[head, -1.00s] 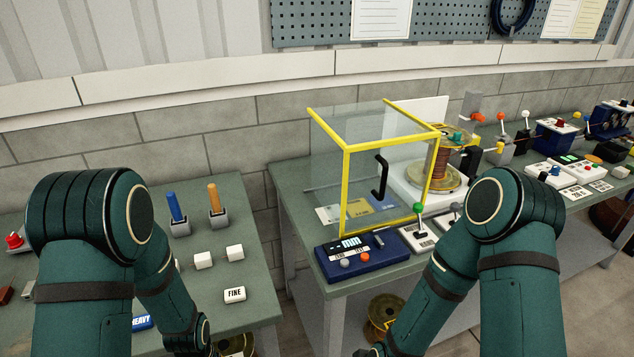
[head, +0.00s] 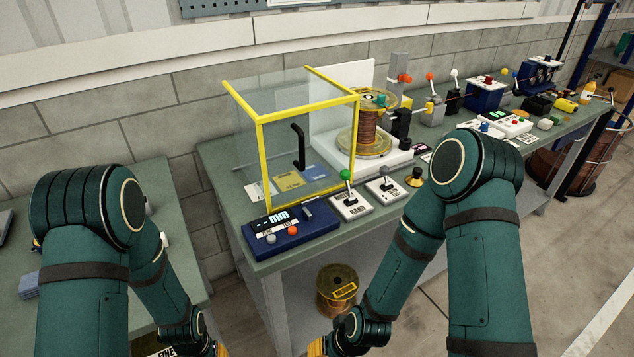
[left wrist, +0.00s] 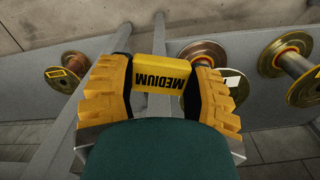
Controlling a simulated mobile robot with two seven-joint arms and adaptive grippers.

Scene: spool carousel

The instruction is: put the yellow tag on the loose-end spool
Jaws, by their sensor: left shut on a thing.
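My left gripper (left wrist: 160,82) is shut on a yellow tag (left wrist: 163,73) marked MEDIUM, held between its yellow fingers in the left wrist view. Beyond the tag are several spools: one on the left (left wrist: 66,72), one partly hidden behind the right finger (left wrist: 204,52), and others on the right (left wrist: 286,52). I cannot tell which has a loose end. In the head view, a spool with a yellow label (head: 337,287) sits low under the bench. My right gripper (head: 318,346) barely shows at the bottom edge; its jaws are cut off.
A bench (head: 225,182) carries a yellow-framed clear box (head: 262,150), a copper-wound spool (head: 368,130) on a white stand, a blue display unit (head: 290,232) and lever boxes (head: 352,200). A green table (head: 150,180) stands left. Floor is open at right.

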